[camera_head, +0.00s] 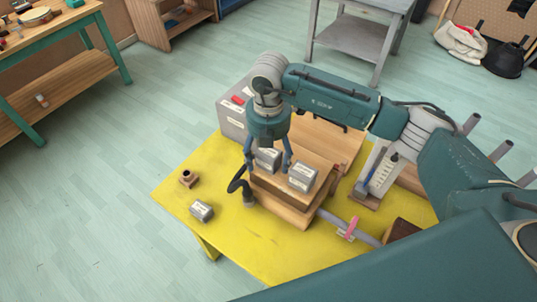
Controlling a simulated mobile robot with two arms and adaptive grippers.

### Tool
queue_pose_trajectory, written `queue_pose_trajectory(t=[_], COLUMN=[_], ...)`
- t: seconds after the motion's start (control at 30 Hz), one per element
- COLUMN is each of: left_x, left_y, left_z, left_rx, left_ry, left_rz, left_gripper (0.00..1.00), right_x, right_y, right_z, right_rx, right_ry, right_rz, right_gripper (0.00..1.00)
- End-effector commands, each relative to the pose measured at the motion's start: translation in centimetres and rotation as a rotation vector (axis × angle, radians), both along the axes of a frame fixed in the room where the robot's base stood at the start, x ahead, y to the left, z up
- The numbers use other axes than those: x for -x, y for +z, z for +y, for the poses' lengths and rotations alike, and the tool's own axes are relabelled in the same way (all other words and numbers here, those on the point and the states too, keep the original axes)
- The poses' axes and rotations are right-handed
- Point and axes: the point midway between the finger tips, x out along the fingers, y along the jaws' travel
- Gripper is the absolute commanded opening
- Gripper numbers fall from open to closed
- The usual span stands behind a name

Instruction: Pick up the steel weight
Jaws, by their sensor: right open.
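My right gripper (268,168) is open above the yellow table, pointing down. Its fingers stand on either side of a grey labelled block (268,158), which sits on a wooden stepped stand (281,207). I cannot tell whether the fingers touch it. A second grey labelled block (303,176) is on the stand just right of the fingers. A third, smaller-looking grey block (201,211) lies on the table to the left. The labels are too small to read, so I cannot tell which block is the steel weight. My left gripper is not in view.
The yellow table (180,215) also holds a dark curved hose (239,184), a small brown fitting (188,179), a grey box (233,122), a grey pipe with a pink clip (348,229) and an upright scale (384,172). The table's front left is mostly clear.

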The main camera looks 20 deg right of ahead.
Motion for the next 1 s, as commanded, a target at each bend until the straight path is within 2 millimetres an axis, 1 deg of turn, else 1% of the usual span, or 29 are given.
queue_pose_trajectory(t=[0.17,0.2,0.27,0.3,0.47,0.5,0.53,0.87,1.0], left_x=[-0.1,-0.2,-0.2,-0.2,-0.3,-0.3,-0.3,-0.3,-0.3], left_y=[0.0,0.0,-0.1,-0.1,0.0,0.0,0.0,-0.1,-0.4], left_z=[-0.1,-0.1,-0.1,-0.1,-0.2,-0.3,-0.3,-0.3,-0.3], left_rx=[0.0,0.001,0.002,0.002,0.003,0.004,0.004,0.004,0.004], left_ry=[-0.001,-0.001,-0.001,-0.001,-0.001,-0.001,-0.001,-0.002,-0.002], left_rz=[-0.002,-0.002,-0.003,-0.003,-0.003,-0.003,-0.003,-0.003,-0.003], left_gripper=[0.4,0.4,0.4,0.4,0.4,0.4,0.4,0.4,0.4], right_x=[0.0,0.0,0.0,0.0,0.0,0.0,0.0,-0.1,-0.2], right_y=[0.0,0.0,0.0,0.0,0.0,0.0,0.0,0.3,1.2], right_z=[0.0,0.0,0.0,0.0,0.0,0.0,0.0,0.1,0.1], right_rx=[-0.001,-0.001,-0.001,0.0,-0.001,-0.001,-0.001,-0.002,-0.002], right_ry=[0.0,0.0,0.0,0.0,0.0,0.0,0.001,0.0,0.0], right_rz=[-0.001,-0.001,-0.001,0.0,-0.001,-0.001,-0.001,-0.004,-0.006], right_gripper=[0.7,0.62,0.5,0.42,0.11,0.03,0.0,0.0,0.0])
